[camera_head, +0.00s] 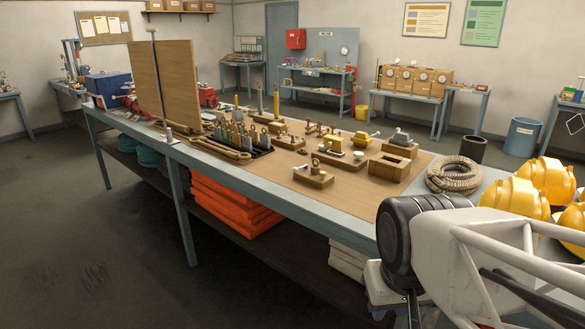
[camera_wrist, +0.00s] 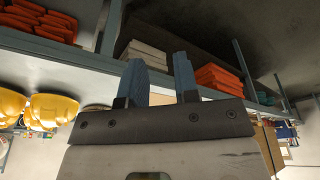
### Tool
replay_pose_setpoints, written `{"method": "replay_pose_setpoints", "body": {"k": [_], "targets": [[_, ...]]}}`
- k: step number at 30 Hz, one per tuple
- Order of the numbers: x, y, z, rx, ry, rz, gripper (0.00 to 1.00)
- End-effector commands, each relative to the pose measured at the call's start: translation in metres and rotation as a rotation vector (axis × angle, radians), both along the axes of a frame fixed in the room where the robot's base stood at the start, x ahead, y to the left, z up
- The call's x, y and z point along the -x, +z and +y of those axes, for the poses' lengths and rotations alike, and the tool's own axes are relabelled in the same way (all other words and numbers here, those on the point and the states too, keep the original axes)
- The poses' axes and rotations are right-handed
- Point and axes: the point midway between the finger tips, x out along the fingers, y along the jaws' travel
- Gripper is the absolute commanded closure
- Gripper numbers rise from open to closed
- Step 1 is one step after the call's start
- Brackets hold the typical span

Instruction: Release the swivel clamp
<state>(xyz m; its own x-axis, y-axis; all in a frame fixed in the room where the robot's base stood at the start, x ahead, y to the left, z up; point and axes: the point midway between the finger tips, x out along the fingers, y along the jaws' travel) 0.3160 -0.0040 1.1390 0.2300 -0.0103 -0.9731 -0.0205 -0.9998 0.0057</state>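Several small fixtures on wooden blocks stand on the workbench in the head view; I cannot tell for sure which is the swivel clamp. One block (camera_head: 313,177) near the front edge bears a brass ring and a pale knob. Behind it is a yellow fixture (camera_head: 332,146) with a pale part, and another yellow fixture (camera_head: 362,139) with a lever. A grey metal fixture (camera_head: 401,137) sits further right. My gripper (camera_wrist: 160,78) shows in the wrist view with two blue fingers apart and nothing between them. It is away from the fixtures.
The long workbench (camera_head: 290,205) carries a black rack (camera_head: 238,143) of padlock-like pieces, a rope coil (camera_head: 453,174) and yellow helmets (camera_head: 515,197). An upright wooden panel (camera_head: 180,82) stands at its left. Orange stacks (camera_head: 235,205) lie on the lower shelf. Bare board surrounds the front fixtures.

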Motion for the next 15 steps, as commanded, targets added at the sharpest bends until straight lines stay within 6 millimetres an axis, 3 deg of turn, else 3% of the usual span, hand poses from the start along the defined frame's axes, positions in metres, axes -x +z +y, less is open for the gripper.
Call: {"method": "replay_pose_setpoints", "body": {"k": [1,5,15], "targets": [[-0.001,0.0,0.0,0.0,0.001,0.0,0.79],[-0.005,0.003,0.0,0.0,0.004,0.0,0.99],[-0.045,0.023,0.002,-0.002,0.042,0.001,1.0]]}}
